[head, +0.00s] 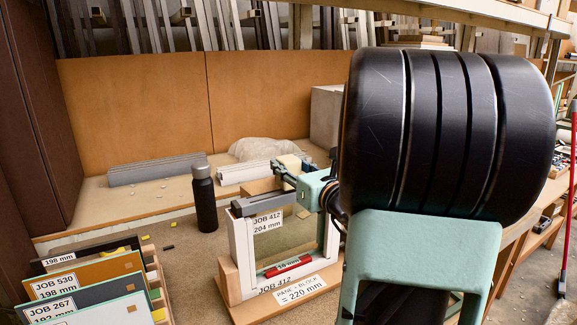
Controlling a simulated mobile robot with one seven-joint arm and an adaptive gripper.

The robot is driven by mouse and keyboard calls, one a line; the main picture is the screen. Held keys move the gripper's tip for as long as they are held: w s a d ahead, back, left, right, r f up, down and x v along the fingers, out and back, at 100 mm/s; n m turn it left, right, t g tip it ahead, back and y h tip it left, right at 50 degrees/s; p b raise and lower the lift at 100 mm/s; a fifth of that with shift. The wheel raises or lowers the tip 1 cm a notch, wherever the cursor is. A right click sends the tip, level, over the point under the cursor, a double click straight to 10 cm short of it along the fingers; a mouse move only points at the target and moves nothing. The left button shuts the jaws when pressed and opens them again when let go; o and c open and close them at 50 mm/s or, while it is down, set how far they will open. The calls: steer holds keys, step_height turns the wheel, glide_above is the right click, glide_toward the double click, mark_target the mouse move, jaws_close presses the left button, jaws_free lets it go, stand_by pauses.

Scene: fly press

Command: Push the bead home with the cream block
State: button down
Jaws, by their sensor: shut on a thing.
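A white frame (243,265) stands upright on a wooden base (227,280) in the head view, with a pane labelled JOB 412, 204 mm (267,222) in it. A dark grey bar (258,204), which may be the bead, lies along the frame's top. My gripper (288,172) is above and behind the frame's top right. It is shut on what looks like the cream block (291,161), partly hidden by the fingers. Whether the block touches the bead cannot be told. My arm hides the area right of the frame.
A red piece marked 18 mm (288,266) lies low in the frame. A black bottle (204,198) stands close behind-left. A rack of labelled panes (155,285) is at front left. Grey bars (157,170) lie at the back. The bench between rack and frame is mostly clear.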

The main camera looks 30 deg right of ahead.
steer(key=shift+f+b, duration=1)
steer(key=shift+s+f, duration=0.1)
steer(key=shift+f, duration=0.25)
stand_by(0.3)
steer(key=shift+r+p, duration=2.6)
steer(key=shift+r, duration=1.75)
steer(key=shift+f, duration=0.1)
